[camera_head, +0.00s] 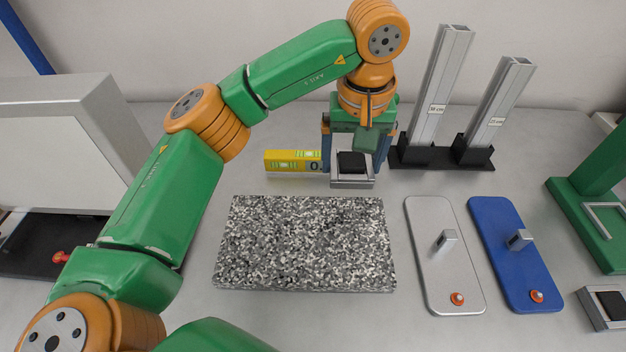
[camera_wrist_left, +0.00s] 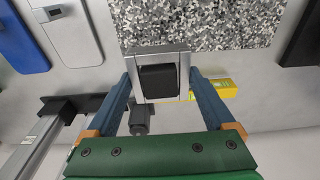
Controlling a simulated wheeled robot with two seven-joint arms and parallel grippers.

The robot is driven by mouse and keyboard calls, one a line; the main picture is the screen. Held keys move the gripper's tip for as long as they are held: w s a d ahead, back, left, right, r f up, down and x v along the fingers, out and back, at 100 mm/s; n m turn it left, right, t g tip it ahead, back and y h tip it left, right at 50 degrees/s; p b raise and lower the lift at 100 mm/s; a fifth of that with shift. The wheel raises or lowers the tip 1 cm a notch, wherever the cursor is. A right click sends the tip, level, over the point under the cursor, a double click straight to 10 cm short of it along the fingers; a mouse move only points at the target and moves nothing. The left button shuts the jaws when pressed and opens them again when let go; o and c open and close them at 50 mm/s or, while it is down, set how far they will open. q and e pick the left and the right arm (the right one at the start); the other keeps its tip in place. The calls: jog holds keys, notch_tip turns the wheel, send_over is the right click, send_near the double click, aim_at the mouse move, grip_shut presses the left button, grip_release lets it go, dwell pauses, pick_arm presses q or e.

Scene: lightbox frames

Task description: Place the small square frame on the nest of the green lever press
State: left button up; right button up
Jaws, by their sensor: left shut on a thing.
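My left gripper (camera_head: 353,160) is shut on a small square frame (camera_head: 352,184), silver-rimmed with a black middle. It holds it past the far edge of the speckled slab. In the left wrist view the small square frame (camera_wrist_left: 157,49) sits between the two blue fingers. The green lever press (camera_head: 590,232) stands at the right edge, partly cut off. A silver U-shaped piece (camera_head: 588,218) is on its base; I cannot tell whether this is the nest. My right gripper is not in view.
A speckled slab (camera_head: 305,245) lies mid-table. A yellow level (camera_head: 285,160) is behind it. A silver plate (camera_head: 430,275) and a blue plate (camera_head: 510,270) lie to the right. Two metal posts (camera_head: 440,90) stand behind. Another silver-and-black square piece (camera_head: 587,300) is at the lower right.

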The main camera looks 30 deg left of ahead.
pick_arm(q)
jog(key=a+f, duration=0.3)
jog(key=a, duration=0.3)
jog(key=p, duration=0.1)
send_over(299, 188)
jog(key=f, duration=0.5)
jog(key=shift+s+d+f, duration=0.2)
jog(key=shift+f, duration=0.1)
notch_tip(299, 188, down, 2)
jog(key=shift+a+f+p, duration=0.1)
jog(key=shift+f+p, duration=0.1)
jog(key=shift+p, duration=0.5)
jog(key=shift+f, duration=0.4)
jog(key=o, duration=1.1)
jog(key=shift+f, duration=0.2)
jog(key=shift+o, duration=0.7)
jog(key=shift+r, duration=0.1)
